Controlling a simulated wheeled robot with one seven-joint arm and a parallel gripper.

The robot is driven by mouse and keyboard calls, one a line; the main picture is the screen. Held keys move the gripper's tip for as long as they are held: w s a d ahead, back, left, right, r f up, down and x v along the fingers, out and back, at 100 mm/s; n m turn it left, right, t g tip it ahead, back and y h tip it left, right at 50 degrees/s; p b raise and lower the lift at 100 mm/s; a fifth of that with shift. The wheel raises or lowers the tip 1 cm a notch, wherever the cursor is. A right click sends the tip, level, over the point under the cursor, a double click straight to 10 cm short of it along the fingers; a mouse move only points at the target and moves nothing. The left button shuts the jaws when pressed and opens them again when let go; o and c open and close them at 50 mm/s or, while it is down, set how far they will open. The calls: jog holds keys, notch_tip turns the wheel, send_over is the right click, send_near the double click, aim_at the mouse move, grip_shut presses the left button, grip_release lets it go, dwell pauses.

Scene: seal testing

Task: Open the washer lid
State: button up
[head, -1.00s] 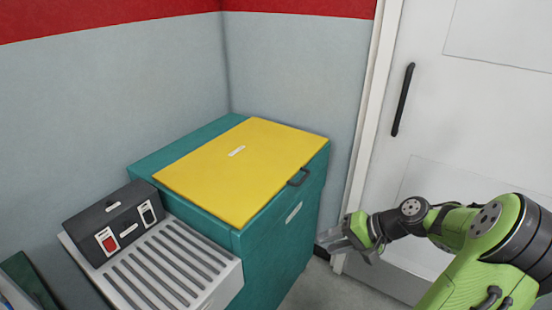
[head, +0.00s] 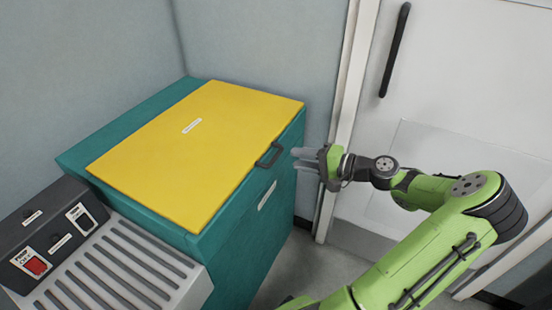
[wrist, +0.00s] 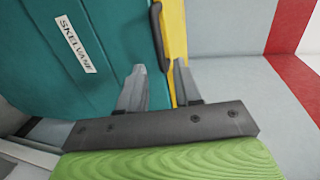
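The washer (head: 240,230) is a teal box with a flat yellow lid (head: 160,160) on top, lying closed. A dark handle (head: 269,155) sits at the lid's right front edge; it also shows in the wrist view (wrist: 158,35). My gripper (head: 302,161) is just to the right of the handle, at about its height, fingers pointing toward it. In the wrist view the two grey fingers (wrist: 158,72) stand apart with nothing between them, and the handle lies ahead of them. The fingers do not appear to touch the handle.
A grey slatted unit (head: 130,275) with a dark switch box (head: 50,235) adjoins the washer at the lower left. A white door (head: 450,80) with a black handle (head: 395,50) is behind my arm. Walls close in behind the washer; some floor (head: 310,265) is clear.

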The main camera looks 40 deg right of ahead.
aim_at(277, 154)
jog(key=b+x, duration=0.1)
jog(key=x, duration=0.6)
jog(key=shift+w+a+f+b, duration=0.1)
jog(key=shift+w+b, duration=0.2)
jog(key=shift+b, duration=0.1)
grip_shut()
